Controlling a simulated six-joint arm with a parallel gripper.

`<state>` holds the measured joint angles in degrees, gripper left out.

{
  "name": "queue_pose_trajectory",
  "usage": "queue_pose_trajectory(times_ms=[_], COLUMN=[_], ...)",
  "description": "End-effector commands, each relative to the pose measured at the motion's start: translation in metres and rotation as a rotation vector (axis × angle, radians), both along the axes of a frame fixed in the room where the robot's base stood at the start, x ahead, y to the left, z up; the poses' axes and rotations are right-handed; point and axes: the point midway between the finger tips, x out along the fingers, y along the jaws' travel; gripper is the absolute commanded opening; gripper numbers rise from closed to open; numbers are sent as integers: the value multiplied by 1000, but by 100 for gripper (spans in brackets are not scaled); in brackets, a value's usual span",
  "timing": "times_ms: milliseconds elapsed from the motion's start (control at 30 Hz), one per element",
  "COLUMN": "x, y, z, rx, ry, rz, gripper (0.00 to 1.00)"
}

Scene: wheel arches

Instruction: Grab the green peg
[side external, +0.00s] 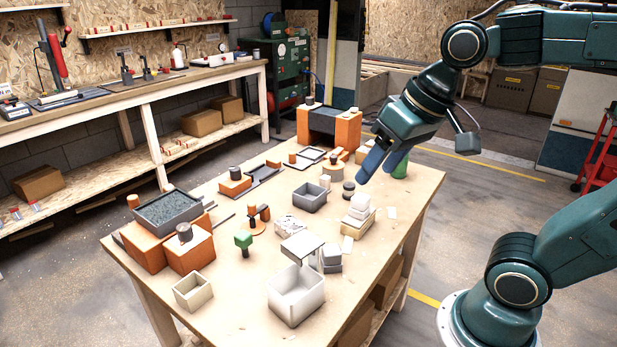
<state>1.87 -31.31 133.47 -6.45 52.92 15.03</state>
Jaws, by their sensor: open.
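A green upright cylinder, which looks like the green peg (401,169), stands near the table's far right corner. Its left side is partly hidden by my gripper. My gripper (377,172) hangs over the right part of the table, its two blue fingers apart and pointing down and left. The fingers are open with nothing seen between them. The right finger overlaps the green peg in the picture; I cannot tell whether they touch.
The wooden table (222,313) holds many pieces. A dark round stack (348,189) and a cream block stack (358,212) stand below my gripper. An orange arch (329,124) is behind it. A grey box (309,197) and white bin (296,297) are left of it.

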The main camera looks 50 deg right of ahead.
Motion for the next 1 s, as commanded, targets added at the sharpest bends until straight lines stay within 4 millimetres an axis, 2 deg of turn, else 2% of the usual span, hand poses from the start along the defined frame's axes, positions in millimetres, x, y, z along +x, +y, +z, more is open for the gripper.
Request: queue_pose_trajectory(times_ms=[200, 500, 767, 1000], x=[48, 112, 167, 215], y=[7, 11, 9, 4], z=[11, 12, -1, -23], rx=[104, 232, 328, 405], ry=[63, 157, 248, 336], rz=[-131, -316, -482, -640], gripper=[58, 58, 58, 58])
